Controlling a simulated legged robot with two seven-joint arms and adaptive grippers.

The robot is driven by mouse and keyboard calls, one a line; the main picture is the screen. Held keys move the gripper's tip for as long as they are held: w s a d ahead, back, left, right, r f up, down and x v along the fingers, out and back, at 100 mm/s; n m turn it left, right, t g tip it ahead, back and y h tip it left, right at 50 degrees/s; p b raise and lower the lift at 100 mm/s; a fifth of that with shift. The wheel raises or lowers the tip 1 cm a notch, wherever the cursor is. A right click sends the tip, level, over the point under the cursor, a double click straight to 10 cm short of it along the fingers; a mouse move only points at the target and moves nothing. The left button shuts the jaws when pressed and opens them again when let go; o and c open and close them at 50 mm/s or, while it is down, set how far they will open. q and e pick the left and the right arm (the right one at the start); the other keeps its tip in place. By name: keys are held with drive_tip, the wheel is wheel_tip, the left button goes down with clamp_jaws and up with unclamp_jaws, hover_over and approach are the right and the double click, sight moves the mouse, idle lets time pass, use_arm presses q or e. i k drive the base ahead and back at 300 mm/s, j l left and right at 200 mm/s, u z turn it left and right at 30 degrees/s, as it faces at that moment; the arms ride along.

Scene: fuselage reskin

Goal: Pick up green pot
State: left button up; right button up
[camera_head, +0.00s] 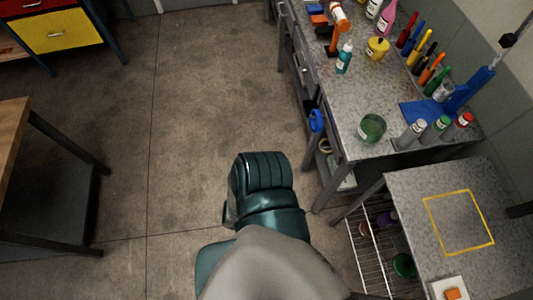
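A round green pot (372,128), which looks glassy, sits near the front corner of the grey speckled workbench (350,95) on the right. It stands to the left of a row of small bottles. Another green round container (404,265) is lower down, in the wire rack under the nearer table; I cannot tell whether it is also a pot. Neither of my grippers shows in the head view. Only a dark green and grey part of my own body fills the bottom middle.
A nearer table (420,205) with a yellow square outline stands at lower right. A yellow pot (378,48), a teal bottle (344,58) and several upright tools (425,60) are on the workbench. A wooden-topped table (12,130) is at left. The floor between is clear.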

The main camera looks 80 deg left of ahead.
sight(372, 127)
drive_tip(key=u, duration=1.5)
